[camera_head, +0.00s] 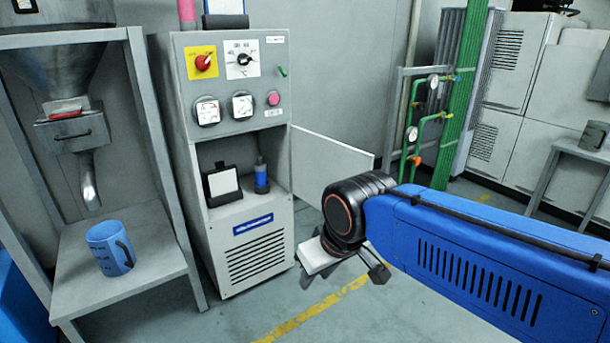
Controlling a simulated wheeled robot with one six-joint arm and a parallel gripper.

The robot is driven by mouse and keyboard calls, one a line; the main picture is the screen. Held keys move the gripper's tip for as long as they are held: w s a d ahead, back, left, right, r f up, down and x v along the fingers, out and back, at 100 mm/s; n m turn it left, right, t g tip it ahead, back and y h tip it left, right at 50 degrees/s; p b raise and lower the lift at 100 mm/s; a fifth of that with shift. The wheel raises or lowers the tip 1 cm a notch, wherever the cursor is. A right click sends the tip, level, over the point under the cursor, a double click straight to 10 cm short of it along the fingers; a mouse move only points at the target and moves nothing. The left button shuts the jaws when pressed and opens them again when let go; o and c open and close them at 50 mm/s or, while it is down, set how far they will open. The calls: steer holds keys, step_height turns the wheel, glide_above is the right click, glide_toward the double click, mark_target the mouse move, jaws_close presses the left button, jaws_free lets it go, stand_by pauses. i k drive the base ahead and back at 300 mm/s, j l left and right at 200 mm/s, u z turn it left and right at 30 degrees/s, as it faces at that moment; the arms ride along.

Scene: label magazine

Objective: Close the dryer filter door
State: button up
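The dryer is a grey upright cabinet (236,130) with a control panel above an open compartment (222,160). Its door (335,160) is a pale flat panel, standing wide open to the right from the compartment's right edge. The door's lower right part is hidden behind my arm. My gripper (342,275) is in front of and below the door, low to the right of the cabinet. Its dark fingers look spread apart, with nothing seen between them. I see no contact with the door.
The compartment holds a black-framed white card (222,184) and a blue bottle (262,176). A blue mug (111,248) stands on the hopper stand's shelf (150,245) at left. Green pipes (455,110) rise behind my arm. Floor in front of the cabinet is clear.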

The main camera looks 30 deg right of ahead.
mark_target(318, 161)
steer(key=l+u, duration=0.1)
steer(key=l, duration=0.45)
steer(key=l+u, duration=0.15)
steer(key=l, duration=0.4)
steer(key=l+u, duration=0.1)
steer(key=l, duration=0.45)
steer(key=k+l+u, duration=0.15)
steer(key=l, duration=0.35)
steer(key=l+u, duration=0.1)
steer(key=l, duration=0.45)
steer(key=k+l+u, duration=0.15)
steer(key=l, duration=0.35)
steer(key=k+l+u, duration=0.1)
steer(key=l, duration=0.45)
steer(key=k+l+u, duration=0.15)
steer(key=l, duration=0.35)
steer(key=i+l+u, duration=0.15)
steer(key=l, duration=0.25)
steer(key=i+l+u, duration=0.2)
steer(key=i+l, duration=0.15)
steer(key=i+l+u, duration=0.25)
steer(key=i+l, duration=0.3)
steer(key=l, duration=0.15)
steer(key=k+j+u, duration=0.15)
steer(key=k+u, duration=0.15)
steer(key=k, duration=0.95)
